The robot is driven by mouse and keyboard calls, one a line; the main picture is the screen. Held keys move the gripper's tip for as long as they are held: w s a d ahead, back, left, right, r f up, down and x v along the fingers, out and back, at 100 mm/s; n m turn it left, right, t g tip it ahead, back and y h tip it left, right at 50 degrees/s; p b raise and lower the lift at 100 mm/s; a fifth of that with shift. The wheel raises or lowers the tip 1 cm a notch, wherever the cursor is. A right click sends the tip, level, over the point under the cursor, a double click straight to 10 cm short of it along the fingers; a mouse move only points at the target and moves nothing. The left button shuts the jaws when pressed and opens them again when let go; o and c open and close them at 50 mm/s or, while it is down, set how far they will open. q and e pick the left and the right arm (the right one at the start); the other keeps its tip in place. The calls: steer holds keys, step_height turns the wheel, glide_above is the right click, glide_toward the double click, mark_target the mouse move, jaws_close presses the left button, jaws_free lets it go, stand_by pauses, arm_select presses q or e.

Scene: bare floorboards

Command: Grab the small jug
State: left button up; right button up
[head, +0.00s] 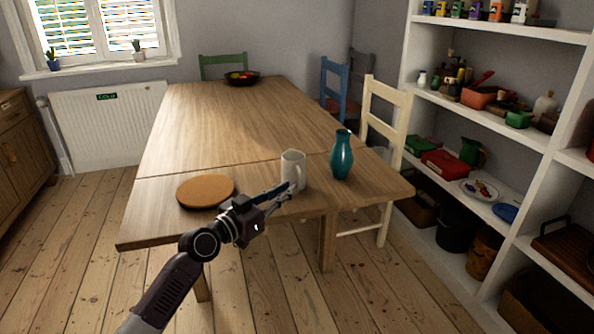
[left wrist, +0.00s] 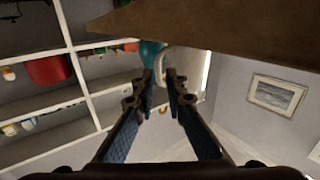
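The small jug (head: 292,168) is whitish with a side handle and stands upright near the front edge of the wooden table (head: 230,110). My left gripper (head: 293,187) is at the jug's front, near its handle side. In the left wrist view the two fingers (left wrist: 160,80) are apart, with the pale jug handle (left wrist: 162,57) showing at and between their tips. The jug's body (left wrist: 190,68) is partly hidden behind a finger. I cannot tell whether the fingers touch the handle. My right gripper is in neither view.
A teal vase (head: 341,157) stands close to the right of the jug. A round brown board (head: 205,191) lies to the left. A dark fruit bowl (head: 241,78) is at the far end. Chairs and a loaded white shelf (head: 500,115) stand to the right. The table's middle is clear.

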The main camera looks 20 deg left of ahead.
mark_target(299, 184)
arm_select(q)
steer(key=shift+x, duration=2.9)
steer(key=shift+s+d, duration=0.1)
steer(key=shift+d, duration=0.05)
jaws_close()
steer(key=shift+r, duration=0.15)
